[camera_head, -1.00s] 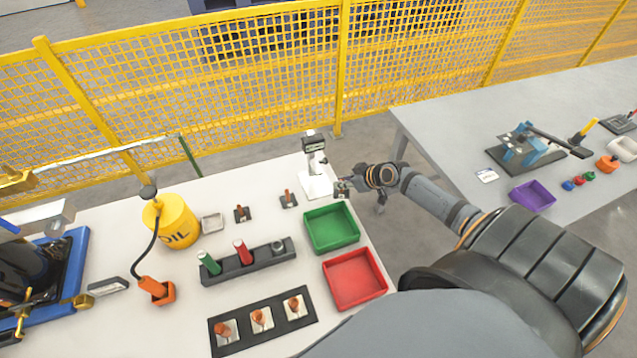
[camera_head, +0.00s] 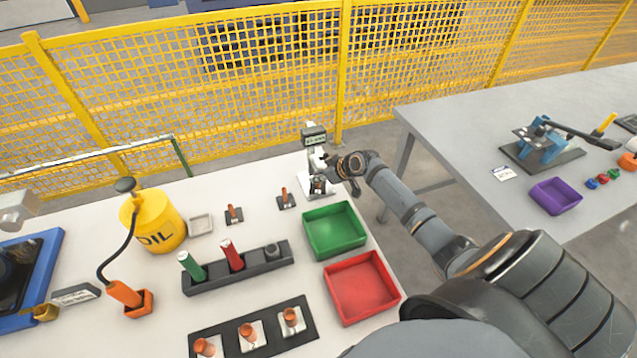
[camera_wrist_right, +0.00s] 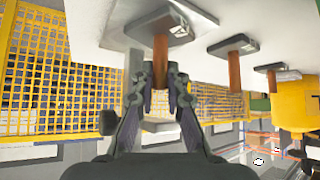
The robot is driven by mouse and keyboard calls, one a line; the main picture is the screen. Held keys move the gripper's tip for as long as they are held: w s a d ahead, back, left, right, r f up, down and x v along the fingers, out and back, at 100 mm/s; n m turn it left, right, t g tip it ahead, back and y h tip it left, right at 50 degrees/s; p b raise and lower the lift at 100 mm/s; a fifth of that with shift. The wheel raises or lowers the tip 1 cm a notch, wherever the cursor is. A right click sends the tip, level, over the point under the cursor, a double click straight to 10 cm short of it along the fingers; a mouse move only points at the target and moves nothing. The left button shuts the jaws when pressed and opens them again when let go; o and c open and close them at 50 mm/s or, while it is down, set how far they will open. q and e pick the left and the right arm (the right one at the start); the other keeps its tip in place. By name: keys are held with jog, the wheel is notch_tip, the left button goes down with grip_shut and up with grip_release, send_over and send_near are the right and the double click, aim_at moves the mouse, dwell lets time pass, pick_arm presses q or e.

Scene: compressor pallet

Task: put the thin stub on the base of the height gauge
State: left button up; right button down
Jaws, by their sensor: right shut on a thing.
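My right gripper (camera_head: 328,182) is at the gauge, over the base. In the right wrist view my right gripper (camera_wrist_right: 160,100) is shut on a copper-coloured thin stub (camera_wrist_right: 161,62) with a dark square plate (camera_wrist_right: 158,28) at its end. Two similar stubs on dark plates (camera_head: 235,213) (camera_head: 286,198) stand on the table. My left gripper is not in view.
A green tray (camera_head: 335,247) and a red tray (camera_head: 329,290) lie in front of the gauge. A dark rack (camera_head: 210,284) holds green and red cylinders. The yellow oil can (camera_head: 150,210) stands left. A yellow mesh fence (camera_head: 250,95) runs behind the table.

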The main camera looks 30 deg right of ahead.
jog(key=shift+s+r, duration=0.1)
jog(key=shift+s, duration=0.05)
jog(key=c, duration=1.4)
grip_release()
jog(key=shift+f, duration=0.2)
jog(key=shift+o, duration=0.2)
jog(key=shift+r, duration=0.1)
jog(key=shift+r, duration=0.2)
jog(key=p+v, duration=0.3)
jog(key=v, duration=0.9)
